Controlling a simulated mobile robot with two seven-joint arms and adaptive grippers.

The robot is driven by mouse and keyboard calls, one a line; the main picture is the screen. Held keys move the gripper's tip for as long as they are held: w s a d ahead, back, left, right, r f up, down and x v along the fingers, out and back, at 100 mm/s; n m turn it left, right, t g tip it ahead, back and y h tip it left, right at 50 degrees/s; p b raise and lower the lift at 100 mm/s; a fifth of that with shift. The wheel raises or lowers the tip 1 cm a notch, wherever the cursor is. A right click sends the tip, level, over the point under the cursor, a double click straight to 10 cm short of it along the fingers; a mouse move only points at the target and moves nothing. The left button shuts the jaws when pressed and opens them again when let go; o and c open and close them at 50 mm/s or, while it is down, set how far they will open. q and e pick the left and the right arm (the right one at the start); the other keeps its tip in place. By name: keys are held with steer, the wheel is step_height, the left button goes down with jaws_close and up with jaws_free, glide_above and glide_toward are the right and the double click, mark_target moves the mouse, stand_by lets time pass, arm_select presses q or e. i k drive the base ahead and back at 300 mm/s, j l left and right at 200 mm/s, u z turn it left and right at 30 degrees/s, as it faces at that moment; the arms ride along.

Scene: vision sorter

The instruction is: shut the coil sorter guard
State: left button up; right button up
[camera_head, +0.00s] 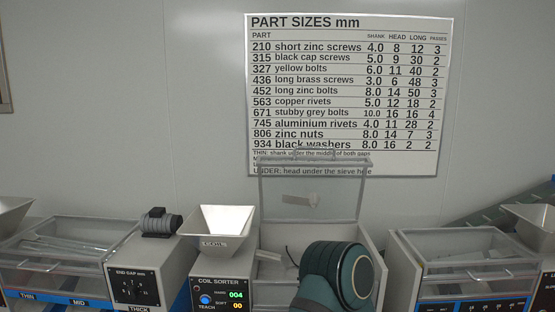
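The coil sorter (222,279) stands in the middle, a pale machine with a black front panel marked "COIL SORTER" and lit displays. Its guard (285,203) is a clear lid with a grey frame. It stands raised and nearly upright at the back of the open bay, in front of the wall chart. A grey handle (318,154) shows at its top edge. A dark green link of one of my arms rises in front of the bay and hides part of its inside. I cannot tell which arm it is. Neither gripper's fingers show.
A metal hopper (217,222) sits atop the coil sorter. To the left is a machine with a clear lid (70,236) lying down and a grey motor (160,222). To the right is another lidded machine (465,256). A part sizes chart (348,95) hangs behind.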

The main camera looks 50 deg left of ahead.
mark_target(312, 199)
steer(key=u, duration=1.4)
steer(key=k+z, duration=0.1)
steer(key=z, duration=0.3)
